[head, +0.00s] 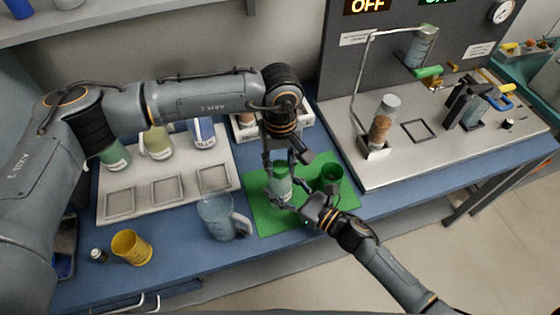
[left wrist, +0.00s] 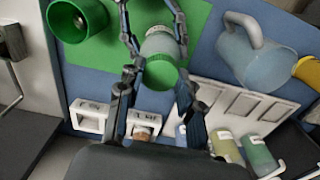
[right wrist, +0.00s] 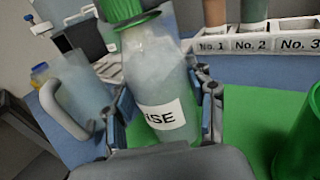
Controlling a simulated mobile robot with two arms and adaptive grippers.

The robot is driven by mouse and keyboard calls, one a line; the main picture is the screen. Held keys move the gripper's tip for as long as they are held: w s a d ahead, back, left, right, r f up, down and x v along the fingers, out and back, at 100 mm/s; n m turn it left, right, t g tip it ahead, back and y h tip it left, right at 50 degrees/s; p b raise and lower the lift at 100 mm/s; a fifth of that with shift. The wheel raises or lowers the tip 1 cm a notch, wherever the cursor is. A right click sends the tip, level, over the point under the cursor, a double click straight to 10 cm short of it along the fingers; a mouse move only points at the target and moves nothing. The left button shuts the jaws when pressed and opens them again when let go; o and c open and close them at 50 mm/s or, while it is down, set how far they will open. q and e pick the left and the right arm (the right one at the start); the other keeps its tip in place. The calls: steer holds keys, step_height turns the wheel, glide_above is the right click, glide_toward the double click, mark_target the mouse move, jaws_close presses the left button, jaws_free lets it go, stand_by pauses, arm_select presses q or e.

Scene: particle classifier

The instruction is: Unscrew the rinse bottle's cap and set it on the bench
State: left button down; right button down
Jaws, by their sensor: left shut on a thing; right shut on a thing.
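The rinse bottle (head: 281,189) stands upright on the green mat (head: 262,222), a clear body with a label partly reading "NSE" in the right wrist view (right wrist: 158,85). Its green cap (left wrist: 160,72) is at the bottle's top; it also shows in the head view (head: 280,168). My left gripper (left wrist: 158,76) comes down from above and is shut on the cap. My right gripper (right wrist: 168,108) is shut around the bottle's body from the front right. Whether the cap's thread is loose cannot be seen.
A dark green cup (head: 331,175) stands close right of the bottle on the mat. A clear jug (head: 218,217) stands to the left, a yellow cup (head: 131,247) farther left. Behind is a white numbered rack (right wrist: 268,42). The steel apparatus plate (head: 365,180) lies right.

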arm_select(q)
steer(key=n, duration=0.4)
steer(key=shift+d, duration=0.1)
steer(key=n, duration=0.9)
steer(key=shift+n, duration=0.3)
steer(key=n, duration=0.7)
steer(key=shift+n, duration=0.3)
steer(key=n, duration=0.5)
steer(key=shift+n, duration=0.4)
steer(key=n, duration=0.3)
steer(key=shift+r+n, duration=0.1)
steer(key=shift+n, duration=0.3)
steer(key=n, duration=1)
steer(key=shift+r, duration=0.25)
steer(key=shift+r, duration=0.9)
